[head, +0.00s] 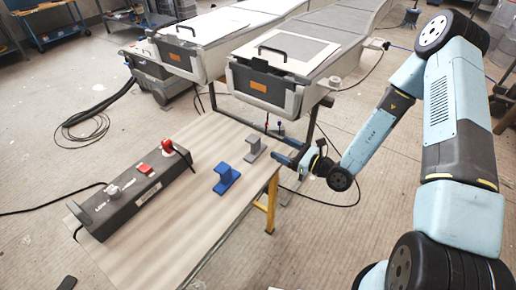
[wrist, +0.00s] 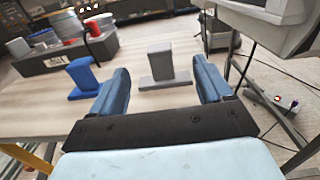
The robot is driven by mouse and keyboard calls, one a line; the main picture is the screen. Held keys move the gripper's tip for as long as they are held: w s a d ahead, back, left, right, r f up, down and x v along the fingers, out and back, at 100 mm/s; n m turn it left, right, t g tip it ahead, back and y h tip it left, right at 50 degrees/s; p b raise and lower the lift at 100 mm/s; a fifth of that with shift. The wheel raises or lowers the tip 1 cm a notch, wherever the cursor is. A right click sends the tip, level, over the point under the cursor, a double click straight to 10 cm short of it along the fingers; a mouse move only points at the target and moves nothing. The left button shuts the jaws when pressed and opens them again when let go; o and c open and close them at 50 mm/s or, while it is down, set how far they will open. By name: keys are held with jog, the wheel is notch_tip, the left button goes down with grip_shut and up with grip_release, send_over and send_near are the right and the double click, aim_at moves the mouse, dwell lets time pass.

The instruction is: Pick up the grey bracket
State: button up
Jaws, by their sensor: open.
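The grey bracket (head: 253,148) stands upright on the wooden table near its far right edge. In the wrist view the grey bracket (wrist: 161,64) sits ahead of my gripper, between the lines of the two fingers. My gripper (head: 284,151) is at the table's right edge, just right of the bracket. In the wrist view my gripper (wrist: 163,88) has its two blue fingers spread apart with nothing between them. A gap shows between the fingertips and the bracket, though its exact size is hard to judge.
A blue bracket (head: 227,178) stands nearer than the grey one; it shows left of it in the wrist view (wrist: 84,76). A dark control box (head: 134,190) with red knobs lies along the table's left side. A large mould (head: 290,60) stands behind the table. The table's front (head: 165,250) is clear.

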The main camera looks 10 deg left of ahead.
aim_at(257, 141)
jog(key=shift+w+a+f, duration=0.2)
jog(key=shift+a, duration=0.25)
jog(key=x, duration=0.7)
jog(key=shift+w+a, duration=0.1)
jog(key=shift+a, duration=0.15)
jog(key=shift+s+f+x, duration=0.1)
jog(key=shift+f+x, duration=0.05)
jog(key=shift+x, duration=0.75)
jog(key=shift+s+f+x, duration=0.15)
jog(key=shift+f+x, duration=0.05)
jog(key=shift+x, duration=0.7)
jog(key=shift+s+f+x, duration=0.1)
jog(key=shift+f+x, duration=0.05)
jog(key=shift+x, duration=0.7)
jog(key=shift+a, duration=0.1)
jog(key=shift+c, duration=0.4)
jog(key=c, duration=1)
jog(key=shift+c, duration=0.2)
jog(key=shift+r, duration=0.1)
